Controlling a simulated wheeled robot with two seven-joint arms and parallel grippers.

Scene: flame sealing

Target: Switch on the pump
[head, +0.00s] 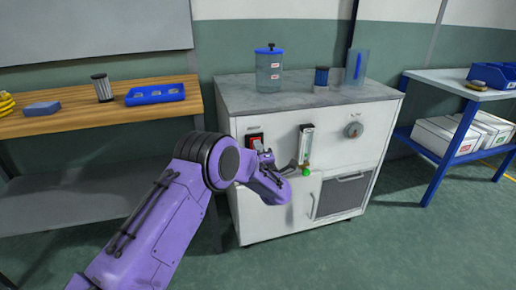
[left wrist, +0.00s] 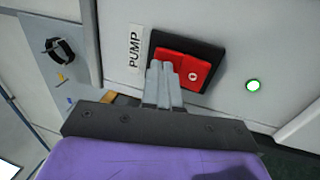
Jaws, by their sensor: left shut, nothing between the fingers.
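The red pump switch (head: 255,137) is on the upper left of the white cabinet's front. In the left wrist view the red rocker (left wrist: 184,70) sits in a black frame beside a PUMP label (left wrist: 134,50); a round mark shows on its right part. My left gripper (head: 264,154) is shut and empty, just below the switch in the head view. In the left wrist view its closed fingertips (left wrist: 160,66) overlap the near edge of the rocker; I cannot tell whether they touch it. My right gripper is not in view.
The cabinet (head: 342,160) also carries a flow meter (head: 305,143) with a green part (head: 306,172) and a grey dial (head: 354,130). A blue-lidded jar (head: 269,72) stands on top. A wooden bench (head: 60,121) is at left, a blue shelf (head: 445,140) at right.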

